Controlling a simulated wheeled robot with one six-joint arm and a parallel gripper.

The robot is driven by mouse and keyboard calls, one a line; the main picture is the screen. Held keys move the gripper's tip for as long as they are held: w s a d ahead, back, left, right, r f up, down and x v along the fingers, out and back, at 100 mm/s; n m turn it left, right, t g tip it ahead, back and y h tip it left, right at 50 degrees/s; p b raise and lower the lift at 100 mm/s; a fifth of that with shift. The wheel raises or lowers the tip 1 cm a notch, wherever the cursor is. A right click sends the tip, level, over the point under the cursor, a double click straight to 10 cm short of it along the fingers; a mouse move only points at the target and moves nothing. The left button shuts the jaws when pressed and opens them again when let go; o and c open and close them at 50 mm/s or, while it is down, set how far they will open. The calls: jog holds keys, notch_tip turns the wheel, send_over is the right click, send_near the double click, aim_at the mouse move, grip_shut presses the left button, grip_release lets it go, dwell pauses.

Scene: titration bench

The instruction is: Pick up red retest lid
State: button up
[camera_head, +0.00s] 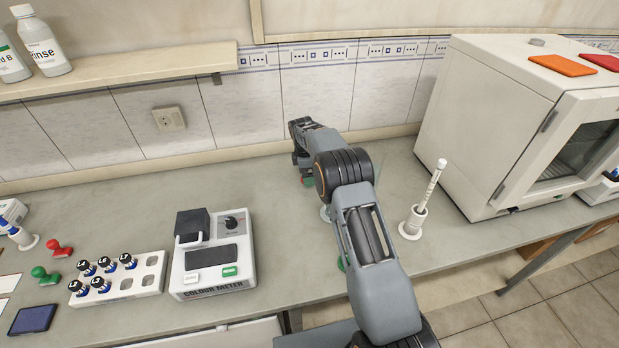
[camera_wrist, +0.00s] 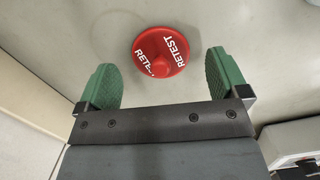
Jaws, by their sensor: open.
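The red retest lid (camera_wrist: 176,62) is a round red disc with white "RETEST" lettering and a red knob in its middle. In the wrist view it lies on the pale bench top, ahead of and partly between the green fingertips. My gripper (camera_wrist: 162,75) is open and empty, with a clear gap on each side of the lid. In the head view my gripper (camera_head: 306,180) is at the back of the bench near the tiled wall. My arm largely hides that spot there, and I cannot make out the lid clearly.
The colour meter (camera_head: 213,255) stands left of my arm, beside a white rack (camera_head: 116,288) of dark-capped vials. A white holder (camera_head: 413,222) with an upright stick and a white oven-like cabinet (camera_head: 500,120) stand to the right. Bare bench lies between meter and arm.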

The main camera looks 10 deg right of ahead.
jog(key=shift+d+f, duration=0.1)
jog(key=shift+f, duration=0.6)
